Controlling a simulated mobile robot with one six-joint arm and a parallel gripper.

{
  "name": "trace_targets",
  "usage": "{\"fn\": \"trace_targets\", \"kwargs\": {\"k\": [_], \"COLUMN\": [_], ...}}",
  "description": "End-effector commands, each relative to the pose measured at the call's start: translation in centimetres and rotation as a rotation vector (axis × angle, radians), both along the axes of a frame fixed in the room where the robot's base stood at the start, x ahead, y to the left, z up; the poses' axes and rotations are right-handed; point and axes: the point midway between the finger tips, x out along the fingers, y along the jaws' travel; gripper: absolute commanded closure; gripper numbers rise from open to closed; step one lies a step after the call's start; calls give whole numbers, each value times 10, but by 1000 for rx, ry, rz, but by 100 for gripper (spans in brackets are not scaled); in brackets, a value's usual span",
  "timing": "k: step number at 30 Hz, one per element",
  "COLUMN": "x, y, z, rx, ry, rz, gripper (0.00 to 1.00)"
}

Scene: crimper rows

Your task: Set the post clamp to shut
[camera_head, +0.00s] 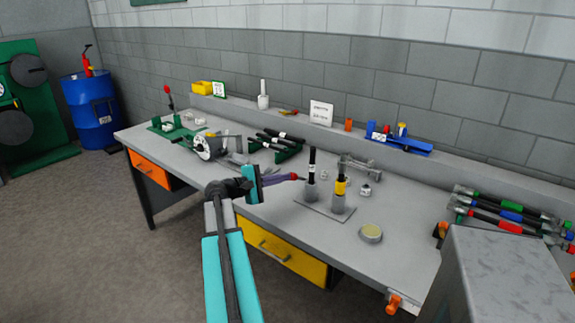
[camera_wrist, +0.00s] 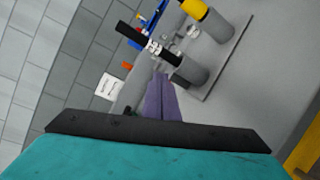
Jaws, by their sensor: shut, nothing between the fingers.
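I cannot tell for sure which piece is the post clamp. Two grey upright cylinders stand on a flat plate (camera_head: 309,208) mid-bench. The left one has a black handle (camera_head: 312,160) with a white tag, and the right one a yellow-and-black handle (camera_head: 341,187). Both handles stand upright. At the far left, a green fixture (camera_head: 176,130) carries a raised lever with a red knob (camera_head: 168,90). My gripper (camera_head: 291,178) is shut and empty, its purple fingers left of the black-handled cylinder. In the wrist view the fingers (camera_wrist: 160,80) point toward that cylinder (camera_wrist: 188,72); contact is unclear.
A grey machine (camera_head: 205,147) and a green rack (camera_head: 276,147) of black tools stand left on the bench. A round tin (camera_head: 371,233) sits near the front edge. A blue fixture (camera_head: 400,142) is at the back, several coloured-handled tools (camera_head: 510,217) at right.

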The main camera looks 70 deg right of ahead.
Motion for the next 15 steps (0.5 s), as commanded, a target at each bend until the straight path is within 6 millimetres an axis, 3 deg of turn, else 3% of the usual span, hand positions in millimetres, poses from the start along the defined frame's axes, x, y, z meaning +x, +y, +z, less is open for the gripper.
{"fn": "trace_targets", "kwargs": {"k": [15], "x": [16], "y": [-16], "z": [65], "rx": [-201], "ry": [-846], "rz": [-259], "gripper": [100]}}
